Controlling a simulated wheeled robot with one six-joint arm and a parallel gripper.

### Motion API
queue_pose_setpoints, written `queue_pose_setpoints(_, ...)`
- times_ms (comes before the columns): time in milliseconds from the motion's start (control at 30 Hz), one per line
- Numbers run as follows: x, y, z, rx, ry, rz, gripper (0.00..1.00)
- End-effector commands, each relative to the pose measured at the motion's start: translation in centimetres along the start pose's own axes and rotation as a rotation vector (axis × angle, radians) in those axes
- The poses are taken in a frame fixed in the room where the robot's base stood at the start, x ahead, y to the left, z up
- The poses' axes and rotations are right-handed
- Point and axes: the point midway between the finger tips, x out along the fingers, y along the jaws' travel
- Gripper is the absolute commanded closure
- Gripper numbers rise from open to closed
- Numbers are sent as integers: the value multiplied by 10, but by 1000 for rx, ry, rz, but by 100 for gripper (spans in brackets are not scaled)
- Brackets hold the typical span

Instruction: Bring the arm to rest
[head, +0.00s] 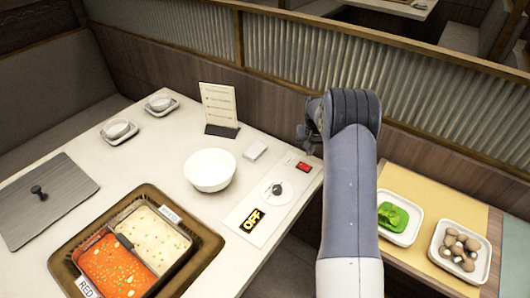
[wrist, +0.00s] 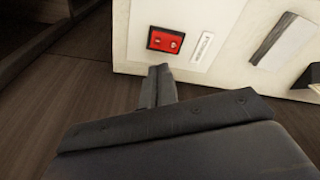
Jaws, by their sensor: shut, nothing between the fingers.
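My arm rises at the right of the head view, and its end bends over near the table's right edge. My gripper (head: 305,140) shows only in part there, high beside the white table (head: 170,125). In the wrist view my gripper (wrist: 160,72) is shut with nothing in it. Its fingertips point toward the red switch (wrist: 166,40) on the table's edge area and appear apart from it.
A control panel with a knob (head: 278,190) and an OFF display (head: 252,220) lies near the table edge. A two-part pot (head: 205,245), a white bowl (head: 210,170) and a menu stand (head: 219,108) are on the table. Trays of greens (head: 412,235) and mushrooms (head: 484,268) sit right of my arm.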

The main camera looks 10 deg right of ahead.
Motion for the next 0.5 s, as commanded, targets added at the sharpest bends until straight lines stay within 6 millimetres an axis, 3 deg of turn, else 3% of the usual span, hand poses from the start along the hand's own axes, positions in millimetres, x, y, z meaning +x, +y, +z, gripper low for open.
queue_pose_setpoints(500,63,0,10,0,-2,0,100)
